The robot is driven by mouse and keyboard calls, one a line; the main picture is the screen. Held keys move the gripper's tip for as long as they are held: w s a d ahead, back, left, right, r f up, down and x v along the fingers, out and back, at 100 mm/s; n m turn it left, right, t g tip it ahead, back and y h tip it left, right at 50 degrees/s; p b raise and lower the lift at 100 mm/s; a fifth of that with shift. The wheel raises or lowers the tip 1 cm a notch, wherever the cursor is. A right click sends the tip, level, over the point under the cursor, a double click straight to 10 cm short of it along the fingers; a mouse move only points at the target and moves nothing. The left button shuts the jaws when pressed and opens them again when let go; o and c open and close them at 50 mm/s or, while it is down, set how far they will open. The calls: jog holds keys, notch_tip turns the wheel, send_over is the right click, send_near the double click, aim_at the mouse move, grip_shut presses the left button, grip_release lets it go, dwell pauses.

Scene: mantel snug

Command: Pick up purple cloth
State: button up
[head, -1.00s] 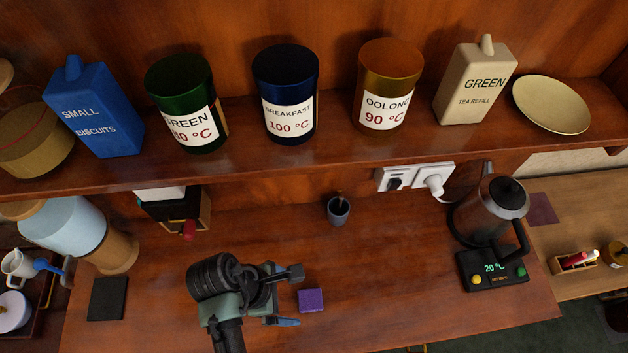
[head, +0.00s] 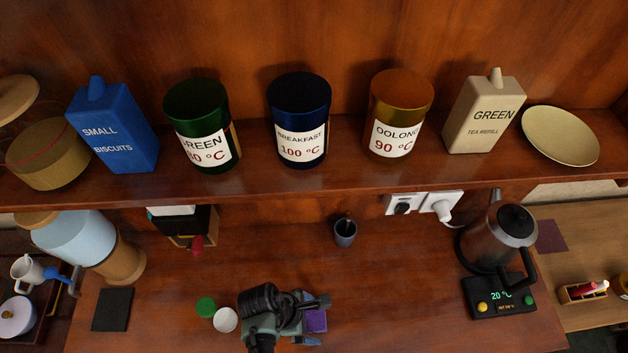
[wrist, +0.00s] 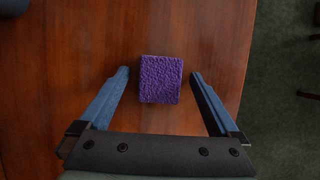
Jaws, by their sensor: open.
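The purple cloth (wrist: 160,79) is a small folded square lying flat on the brown wooden desk. In the wrist view it lies between and a little ahead of the blue fingertips of my gripper (wrist: 160,76), with a gap on each side. My gripper is open and empty. In the head view my gripper (head: 318,322) is low over the desk near its front edge, and my arm hides part of the purple cloth (head: 316,320).
A green disc (head: 205,307) and a white disc (head: 226,319) lie left of my arm. A dark square mat (head: 112,310), a small grey cup (head: 345,233) and a kettle (head: 497,240) stand around. A shelf of tins (head: 350,178) overhangs the back. The desk's front edge is close.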

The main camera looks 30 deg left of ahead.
jog(key=c, duration=1.4)
jog(key=shift+r, duration=0.15)
jog(key=shift+c, duration=0.2)
